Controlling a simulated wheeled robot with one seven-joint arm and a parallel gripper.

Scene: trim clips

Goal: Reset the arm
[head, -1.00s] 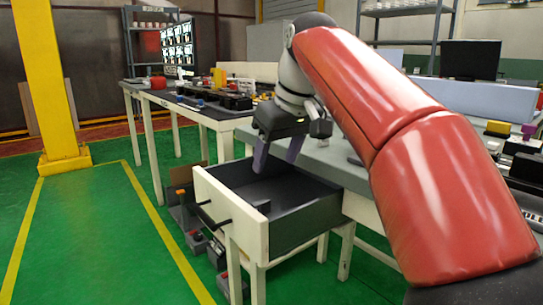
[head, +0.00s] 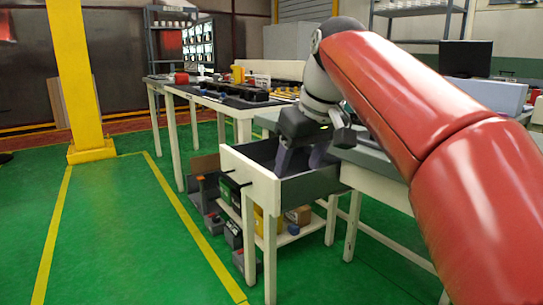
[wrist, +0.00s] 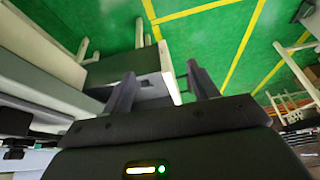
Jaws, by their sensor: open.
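My gripper (head: 302,160) is open and empty at the end of my red arm. In the head view its fingers point down over the pulled-out drawer (head: 250,171), and their tips overlap the dark interior. I cannot tell how far above the drawer floor they are. In the wrist view the two fingers (wrist: 160,76) stand apart, with the drawer's pale front edge (wrist: 166,62) between them. My arm and gripper hide part of the drawer and the bench behind.
The workbench (head: 372,163) extends right of the drawer. A lower shelf (head: 290,236) beneath holds several boxes. A second table (head: 205,98) with parts stands behind. A yellow column (head: 77,80) rises at left. The green floor (head: 120,230) is open at front left.

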